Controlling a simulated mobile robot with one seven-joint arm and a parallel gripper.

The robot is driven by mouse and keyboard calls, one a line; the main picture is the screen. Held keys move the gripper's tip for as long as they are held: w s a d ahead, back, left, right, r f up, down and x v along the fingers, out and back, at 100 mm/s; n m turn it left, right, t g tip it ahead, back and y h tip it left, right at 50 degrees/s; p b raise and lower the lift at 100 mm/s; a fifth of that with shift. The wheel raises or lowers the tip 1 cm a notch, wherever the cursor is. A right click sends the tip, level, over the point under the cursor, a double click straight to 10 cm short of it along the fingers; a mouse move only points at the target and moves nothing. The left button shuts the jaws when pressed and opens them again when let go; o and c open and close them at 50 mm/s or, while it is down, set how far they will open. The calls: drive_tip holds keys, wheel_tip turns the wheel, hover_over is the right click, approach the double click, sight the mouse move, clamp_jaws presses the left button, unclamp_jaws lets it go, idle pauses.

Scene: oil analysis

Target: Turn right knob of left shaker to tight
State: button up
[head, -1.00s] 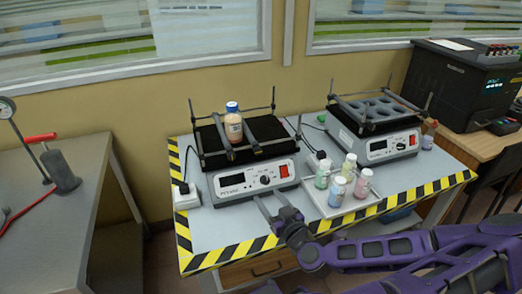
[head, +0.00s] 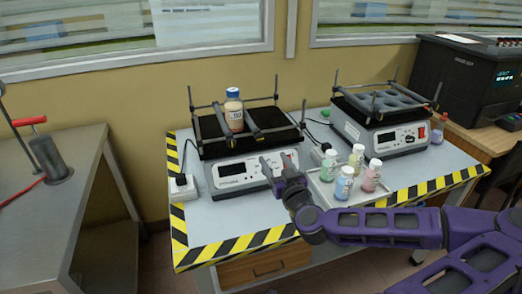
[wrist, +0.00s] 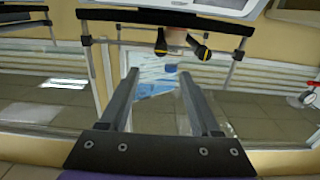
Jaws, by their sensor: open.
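The left shaker (head: 225,190) stands on the table with a dark rack on top. An orange bottle with a blue cap (head: 233,110) stands in the rack, between two dark clamp bars. The right clamp bar's front end, at the front rail (head: 213,152), is small and dark in the head view. The wrist view shows two black-and-yellow knobs (wrist: 161,42) (wrist: 198,47) on the rail (wrist: 150,16). My gripper (head: 276,158) is open and empty before the shaker's front panel, covering its right part. Its fingers (wrist: 159,75) point towards the rail, apart from the knobs.
Several small bottles (head: 344,184) stand on a tray (head: 321,200) right of my gripper. The right shaker (head: 385,140) stands behind them. A power block (head: 183,188) is left of the left shaker. The striped front of the table is clear at left.

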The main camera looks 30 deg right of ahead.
sight(260, 138)
drive_tip(key=x, duration=1.1)
drive_tip(key=shift+w, duration=0.4)
clamp_jaws()
